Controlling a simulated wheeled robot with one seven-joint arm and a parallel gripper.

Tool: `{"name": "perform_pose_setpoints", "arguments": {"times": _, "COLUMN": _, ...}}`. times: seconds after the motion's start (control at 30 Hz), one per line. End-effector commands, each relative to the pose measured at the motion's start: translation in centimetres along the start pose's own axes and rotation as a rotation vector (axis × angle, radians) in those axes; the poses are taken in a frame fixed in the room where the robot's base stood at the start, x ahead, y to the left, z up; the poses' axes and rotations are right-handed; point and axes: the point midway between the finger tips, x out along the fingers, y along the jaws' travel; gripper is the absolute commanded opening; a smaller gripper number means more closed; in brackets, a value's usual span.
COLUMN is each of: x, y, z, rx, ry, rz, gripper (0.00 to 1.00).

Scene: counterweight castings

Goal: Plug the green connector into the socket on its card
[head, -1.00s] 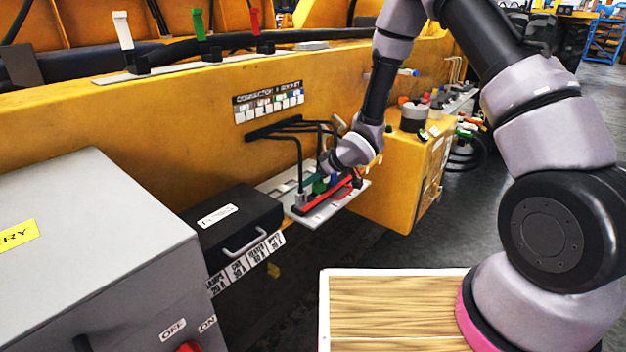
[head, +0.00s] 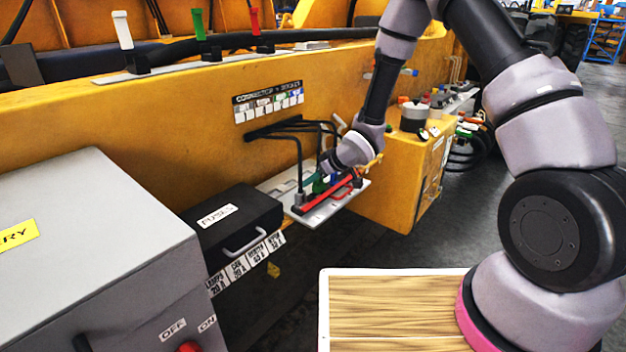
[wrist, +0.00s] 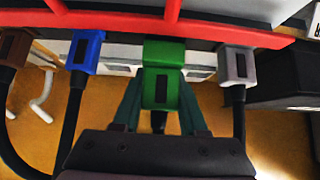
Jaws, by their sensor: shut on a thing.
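The green connector (wrist: 165,82) is between the fingers of my gripper (wrist: 160,112) in the wrist view. My gripper is shut on it. In the head view my gripper (head: 326,178) is low at the white shelf plate (head: 325,212), and the green connector (head: 319,187) shows only in part beside it. In the wrist view the connector's far end reaches close to the red rail (wrist: 120,25). Its socket is hidden, so I cannot tell whether the connector is in it. The card (head: 268,106) with coloured pictures hangs on the yellow wall above.
In the wrist view a blue connector (wrist: 86,50) is left of the green one and a grey connector (wrist: 237,64) is right, both on black cables close to my fingers. A black fuse case (head: 232,222) stands left of the plate. A yellow block (head: 395,185) is right.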

Motion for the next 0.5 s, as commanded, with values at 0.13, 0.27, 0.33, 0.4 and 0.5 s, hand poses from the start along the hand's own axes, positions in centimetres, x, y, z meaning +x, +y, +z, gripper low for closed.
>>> {"name": "perform_pose_setpoints", "arguments": {"times": 0.13, "x": 0.02, "y": -0.03, "z": -0.02, "rx": -0.001, "ry": 0.000, "rz": 0.000, "gripper": 0.00}}
{"name": "perform_pose_setpoints", "arguments": {"times": 0.27, "x": 0.12, "y": -0.03, "z": 0.09, "rx": 0.000, "ry": 0.000, "rz": 0.000, "gripper": 0.00}}
{"name": "perform_pose_setpoints", "arguments": {"times": 0.33, "x": 0.22, "y": -0.04, "z": 0.21, "rx": 0.000, "ry": -0.001, "rz": -0.001, "gripper": 0.00}}
{"name": "perform_pose_setpoints", "arguments": {"times": 0.4, "x": 0.34, "y": -0.03, "z": 0.33, "rx": 0.000, "ry": -0.001, "rz": 0.000, "gripper": 0.00}}
{"name": "perform_pose_setpoints", "arguments": {"times": 0.5, "x": 0.51, "y": -0.03, "z": 0.49, "rx": 0.001, "ry": 0.000, "rz": 0.000, "gripper": 0.00}}
